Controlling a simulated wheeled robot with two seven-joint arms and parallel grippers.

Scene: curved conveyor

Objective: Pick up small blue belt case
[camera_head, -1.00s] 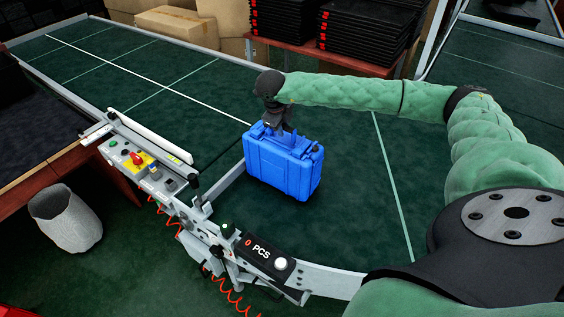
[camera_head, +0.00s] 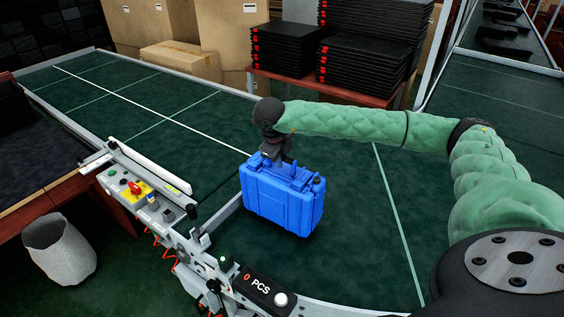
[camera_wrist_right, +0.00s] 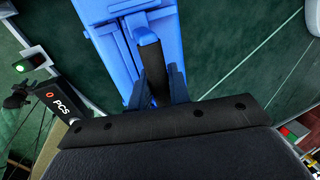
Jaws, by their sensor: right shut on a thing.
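The small blue case (camera_head: 282,200) is upright over the green belt, near its inner edge, in the head view. My right gripper (camera_head: 277,160) is above it, shut on the handle at its top. In the right wrist view the blue case (camera_wrist_right: 108,50) fills the top middle, and the right gripper (camera_wrist_right: 163,90) has its fingers around the handle (camera_wrist_right: 147,38). I cannot tell whether the case's underside touches the belt. My left gripper is not in view.
The green conveyor belt (camera_head: 190,150) is clear around the case. A control panel (camera_head: 145,195) and a PCS counter (camera_head: 262,289) line its near edge. Black trays (camera_head: 365,50) and cardboard boxes (camera_head: 180,58) stand behind. A grey bin (camera_head: 60,250) is at the left.

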